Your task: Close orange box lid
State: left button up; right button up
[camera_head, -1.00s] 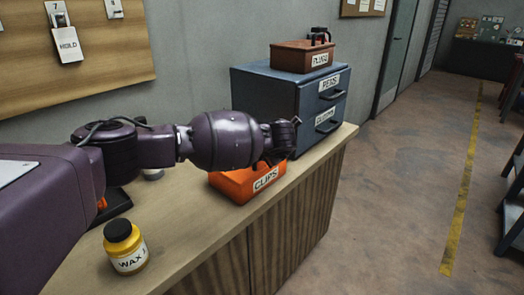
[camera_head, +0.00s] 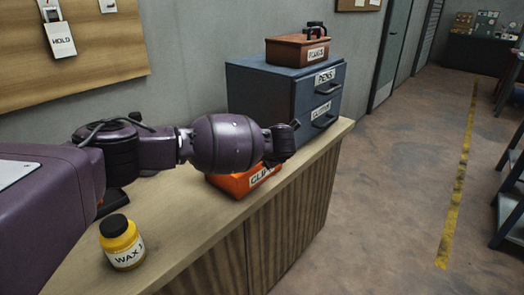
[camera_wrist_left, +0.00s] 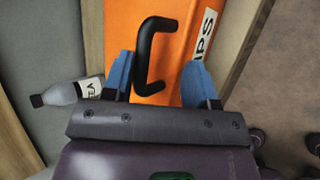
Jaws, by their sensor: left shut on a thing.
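The orange box (camera_head: 232,185) with a "CLIPS" label sits on the wooden counter; my arm covers much of its top in the head view. My left gripper (camera_head: 272,158) is over the box. In the left wrist view my left gripper (camera_wrist_left: 157,80) has blue fingers on either side of the black lid handle (camera_wrist_left: 145,40), over the orange lid (camera_wrist_left: 120,25). The fingers are shut on the lid, though their exact contact is hard to see. I cannot tell whether the lid is fully down. My right gripper is not in view.
A blue drawer cabinet (camera_head: 262,92) stands behind the box, with a brown box (camera_head: 300,50) on top. A yellow wax jar (camera_head: 121,243) is at the near left of the counter (camera_head: 185,235). A bottle (camera_wrist_left: 62,93) lies beside the orange box in the wrist view.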

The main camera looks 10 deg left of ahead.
pick_arm(q)
jog(key=shift+s+d+f, duration=0.1)
jog(key=shift+s+f, duration=0.05)
jog(key=shift+f, duration=0.35)
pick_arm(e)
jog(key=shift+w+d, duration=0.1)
pick_arm(q)
jog(key=p+v, duration=0.2)
jog(key=v, duration=0.9)
jog(key=shift+w+r, duration=0.25)
jog(key=shift+r, duration=0.15)
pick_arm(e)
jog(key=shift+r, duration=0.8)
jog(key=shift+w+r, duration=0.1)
